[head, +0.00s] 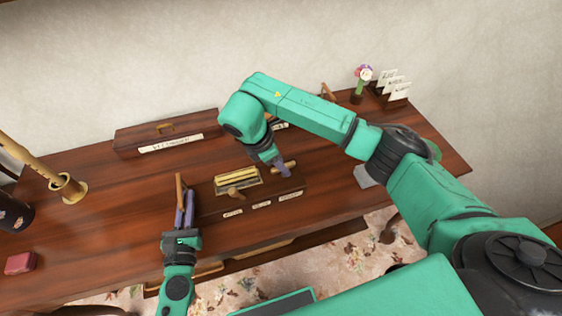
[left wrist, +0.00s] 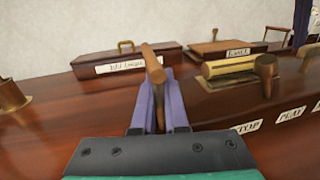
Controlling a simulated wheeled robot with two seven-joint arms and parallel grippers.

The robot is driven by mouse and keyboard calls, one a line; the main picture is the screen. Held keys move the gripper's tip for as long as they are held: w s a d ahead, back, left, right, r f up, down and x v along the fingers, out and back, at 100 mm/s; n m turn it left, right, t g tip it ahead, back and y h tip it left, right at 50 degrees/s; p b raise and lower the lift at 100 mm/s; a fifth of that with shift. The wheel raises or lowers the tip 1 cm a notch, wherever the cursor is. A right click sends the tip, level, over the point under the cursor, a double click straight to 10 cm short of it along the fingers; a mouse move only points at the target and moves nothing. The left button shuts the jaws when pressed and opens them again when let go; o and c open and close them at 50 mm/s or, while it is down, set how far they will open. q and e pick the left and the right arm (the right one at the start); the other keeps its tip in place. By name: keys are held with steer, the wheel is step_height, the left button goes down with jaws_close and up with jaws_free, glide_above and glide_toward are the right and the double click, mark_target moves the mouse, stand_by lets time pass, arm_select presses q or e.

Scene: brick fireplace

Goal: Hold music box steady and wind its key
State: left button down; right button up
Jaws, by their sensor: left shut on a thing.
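The music box (head: 207,204) is a dark wooden box with brass cylinders (head: 238,180) on top and paper labels along its front; its top also shows in the left wrist view (left wrist: 220,101). My left gripper (head: 184,210) is shut on an upright wooden handle (head: 179,186) at the box's left end. In the left wrist view the handle (left wrist: 153,66) rises between the purple fingers (left wrist: 157,108); its lower end is hidden. My right gripper (head: 281,169) points down over the box's right part, at a tan key-like piece (head: 290,165). Its finger gap is too small to tell.
A long labelled box (head: 165,135) lies behind on the wooden desk (head: 90,230). A brass holder (head: 70,188) and a red box (head: 20,263) are at left. Cards (head: 393,84) and a flower ornament (head: 362,82) stand at the back right.

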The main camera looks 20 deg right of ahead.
steer(key=v, duration=1.2)
arm_select(q)
steer(key=c, duration=0.9)
jaws_free()
steer(key=shift+o, duration=0.2)
steer(key=shift+s, duration=0.1)
